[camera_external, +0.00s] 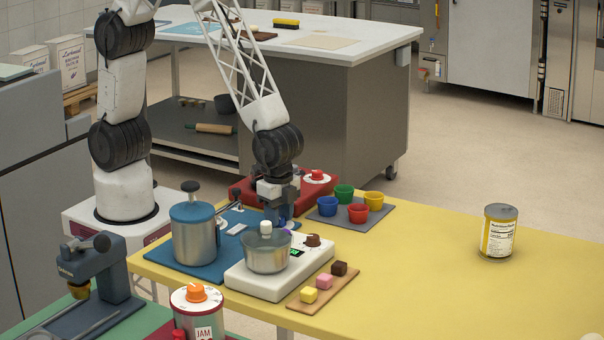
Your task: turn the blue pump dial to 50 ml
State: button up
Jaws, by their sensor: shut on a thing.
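The blue pump (194,236) is a steel canister with a blue lid and a black top knob, standing on a blue mat at the left of the yellow table. My gripper (282,208) points down to the right of it, behind the white scale. Its jaws are shut on a small blue part (285,213), which looks like the blue dial but is mostly hidden by the jaws and the bowl. No dial marks or 50 ml line can be read in this view.
A white scale (249,284) with a glass bowl (266,257) stands close in front of my gripper. A red unit with a red dial (317,176) is behind. Coloured cups (358,213) are right; an orange dial (195,292) is in front. The table's right is mostly clear.

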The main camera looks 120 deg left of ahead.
jog(key=m, duration=1)
jog(key=shift+m, duration=0.4)
jog(key=m, duration=0.5)
jog(key=shift+m, duration=2.4)
jog(key=o, duration=0.9)
